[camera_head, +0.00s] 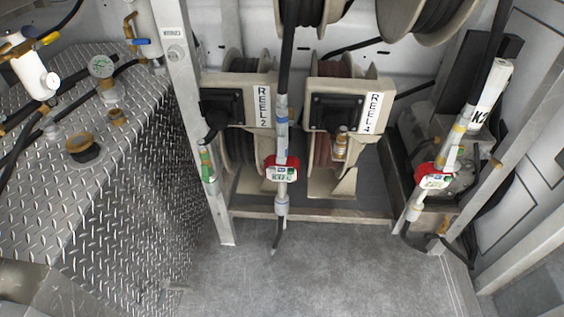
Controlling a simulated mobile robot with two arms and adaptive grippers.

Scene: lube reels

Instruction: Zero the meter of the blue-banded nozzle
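The blue-banded nozzle (282,142) hangs upright in the middle of the view, in front of the two reels, on a black hose from above. The blue band (282,120) is on its upper part. Its red meter (282,170) faces me with a small display, too small to read. Below the meter is a grey section, then a thin dark tip pointing down. Neither of my grippers is in view.
Reel 2 (262,103) and Reel 4 (371,112) stand behind the nozzle. A green-banded nozzle (207,165) is by the left metal post (180,95). A diamond-plate tank (125,190) with gauge and fittings fills the left. The grey floor (320,275) in front is clear.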

